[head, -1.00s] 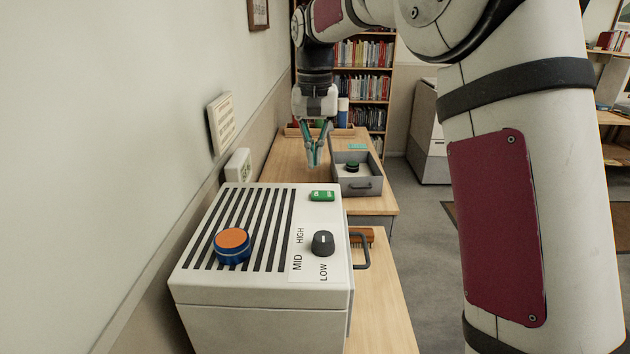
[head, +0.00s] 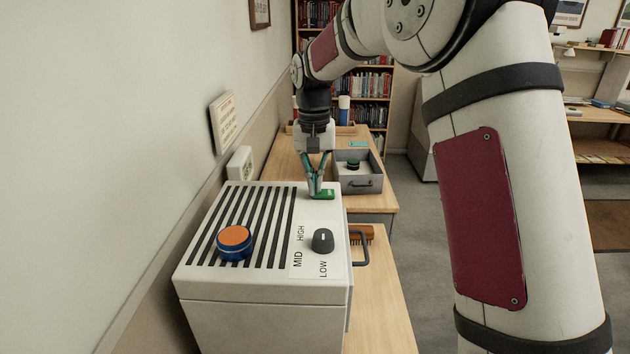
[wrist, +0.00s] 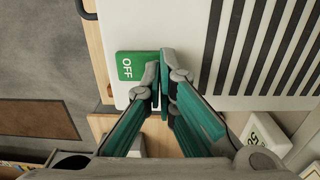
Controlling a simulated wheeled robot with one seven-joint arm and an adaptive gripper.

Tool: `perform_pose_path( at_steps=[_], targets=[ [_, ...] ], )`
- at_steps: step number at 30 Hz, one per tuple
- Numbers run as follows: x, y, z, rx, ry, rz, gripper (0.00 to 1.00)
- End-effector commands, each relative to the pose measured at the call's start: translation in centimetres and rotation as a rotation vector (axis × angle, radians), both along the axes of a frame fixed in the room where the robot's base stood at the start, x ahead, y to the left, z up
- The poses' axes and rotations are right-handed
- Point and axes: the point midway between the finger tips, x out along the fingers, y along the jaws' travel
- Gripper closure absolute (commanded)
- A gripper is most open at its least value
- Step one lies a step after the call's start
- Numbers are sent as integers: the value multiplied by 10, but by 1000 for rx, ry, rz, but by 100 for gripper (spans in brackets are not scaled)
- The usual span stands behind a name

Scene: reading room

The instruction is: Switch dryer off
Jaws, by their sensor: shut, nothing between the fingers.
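The dryer (head: 250,292) is a white box with black slots on its top, in the lower middle of the head view. A green switch piece (head: 328,195) sits at the top's far right corner. My gripper (head: 316,193) is shut and empty, pointing down at the green piece. In the wrist view its fingertips (wrist: 164,62) are at the edge of the green piece and partly cover it; I cannot tell whether they touch. A dark knob (head: 322,240) stands among the HIGH, MID and LOW labels.
A round blue thing with an orange top (head: 234,243) sits on the slots. A grey open box (head: 359,184) holding a dark green round thing stands on the wooden table behind. A brush (head: 361,232) lies right of the dryer. The wall (head: 90,170) runs close on the left.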

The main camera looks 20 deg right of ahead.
Motion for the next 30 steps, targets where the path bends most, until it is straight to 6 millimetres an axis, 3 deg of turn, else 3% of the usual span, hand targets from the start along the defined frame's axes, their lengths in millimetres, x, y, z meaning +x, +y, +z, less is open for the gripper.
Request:
perform_pose_path(
  at_steps=[3, 30],
  targets=[
    [2, 4, -7, -46, 15, 6, 100],
    [-4, -12, 2, -43, 15, 0, 100]
  ],
)
